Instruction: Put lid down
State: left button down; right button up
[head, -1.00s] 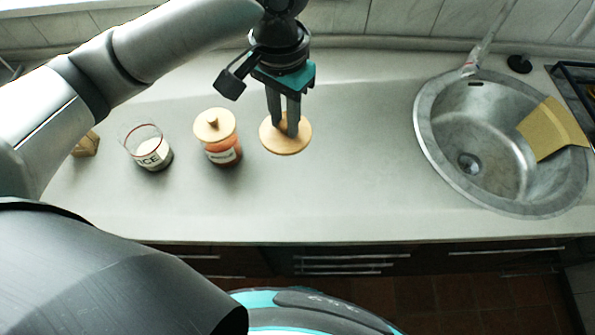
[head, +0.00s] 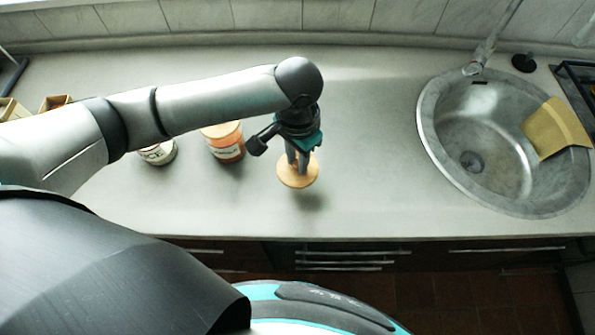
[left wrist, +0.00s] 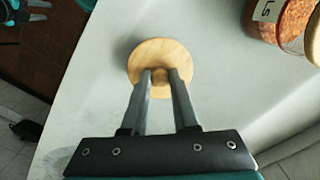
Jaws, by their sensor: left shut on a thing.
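A round pale wooden lid (head: 298,176) is held in my left gripper (head: 299,163), just in front of and right of the red-filled jar. In the left wrist view the gripper (left wrist: 159,80) is shut on the small knob of the lid (left wrist: 165,48). A shadow lies on the counter beside the lid, so it appears slightly above the surface. The rice jar (head: 159,153) stands at the left, its top partly hidden behind my arm.
The red-filled jar (head: 226,148) stands between the rice jar and the lid; it also shows in the left wrist view (left wrist: 280,20). The grey counter (head: 370,160) is clear up to the steel sink (head: 433,140) at right. Drawers lie below the front edge.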

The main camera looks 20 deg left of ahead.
aim_at(297, 170)
pick_arm(q)
notch_tip(297, 170, down, 5)
jog(key=shift+r+b, duration=0.15)
jog(key=shift+b, duration=0.3)
jog(key=shift+f, duration=0.25)
jog(key=shift+f, duration=0.15)
jog(key=c, duration=0.7)
grip_release()
notch_tip(297, 170, up, 12)
jog(key=shift+r+p, duration=0.2)
jog(key=shift+p, duration=1)
